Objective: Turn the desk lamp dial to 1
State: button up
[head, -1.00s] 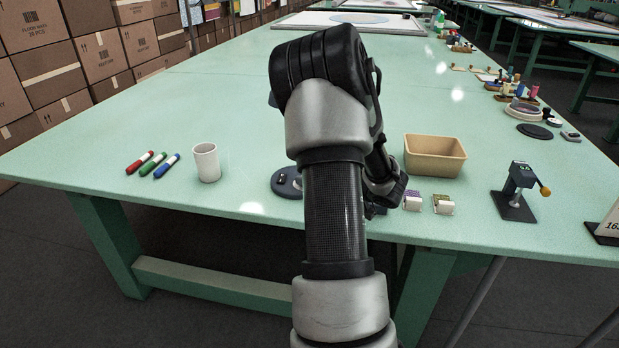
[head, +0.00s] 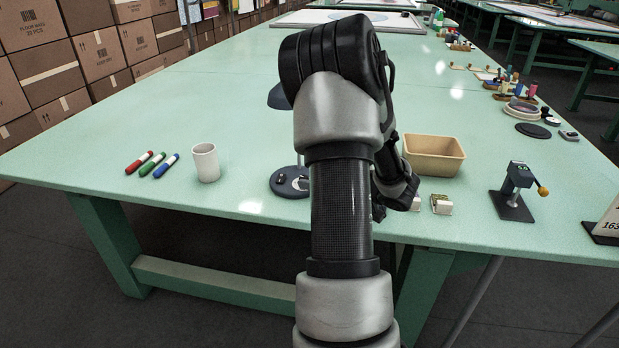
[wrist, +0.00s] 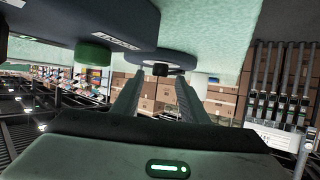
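The desk lamp's dark blue-grey round base (head: 303,189) stands on the green table, left of my arm in the head view. Its dark shade (head: 279,97) shows higher up, partly hidden behind my arm. A small dark dial (head: 279,178) sits on the base's left part, beside a pale mark; its setting is too small to read. In the wrist view a black knob, seemingly this dial (wrist: 160,69), stands out from the base edge. My gripper (wrist: 157,87) has its two fingers apart, pointing toward the knob, with nothing held. Contact is not visible. The head view hides the fingertips.
A tan bin (head: 433,156), a small pale block (head: 441,204) and a dark clamp-like device (head: 516,190) are on the right. A large dark shape (wrist: 90,20) fills the wrist view's upper left.

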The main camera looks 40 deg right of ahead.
jog(key=p+v, duration=0.2)
jog(key=v, duration=1.2)
jog(key=shift+s+p, duration=0.15)
jog(key=shift+p, duration=0.25)
